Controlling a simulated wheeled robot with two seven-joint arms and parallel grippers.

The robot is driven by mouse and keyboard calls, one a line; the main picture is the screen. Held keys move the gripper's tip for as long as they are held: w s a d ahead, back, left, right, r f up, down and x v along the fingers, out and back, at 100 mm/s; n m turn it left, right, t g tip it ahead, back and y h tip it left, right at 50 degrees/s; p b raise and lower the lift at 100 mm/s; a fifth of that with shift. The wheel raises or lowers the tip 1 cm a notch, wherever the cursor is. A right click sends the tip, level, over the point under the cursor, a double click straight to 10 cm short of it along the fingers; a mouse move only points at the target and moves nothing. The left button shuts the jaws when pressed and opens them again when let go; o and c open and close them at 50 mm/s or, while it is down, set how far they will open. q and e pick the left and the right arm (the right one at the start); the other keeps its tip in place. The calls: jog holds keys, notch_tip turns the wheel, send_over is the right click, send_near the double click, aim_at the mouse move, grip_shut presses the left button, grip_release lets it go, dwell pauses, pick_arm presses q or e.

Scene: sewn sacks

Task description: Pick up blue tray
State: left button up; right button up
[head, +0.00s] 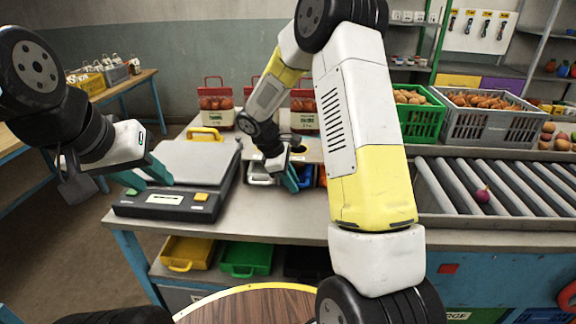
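A blue tray (307,173) lies on the workbench in the head view, beside my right gripper. My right arm link hides part of it, so only a small blue patch shows. My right gripper (290,180) points down at the tray's left side, with teal fingers. I cannot tell whether it touches the tray or how far its fingers are apart. My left gripper (146,175) is open and empty over the left part of the scale, its teal fingers apart.
A scale (168,202) stands left of the tray, with a yellow item (205,134) behind it. A pale tray (261,178) lies beside my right gripper. Red-topped sacks (216,108) stand behind. A roller conveyor (500,187) with an onion (483,195) is at right.

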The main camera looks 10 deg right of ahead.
grip_shut()
jog(key=shift+r, duration=0.45)
jog(key=shift+r, duration=0.35)
jog(key=shift+s+a, duration=0.15)
jog(key=shift+s, duration=0.3)
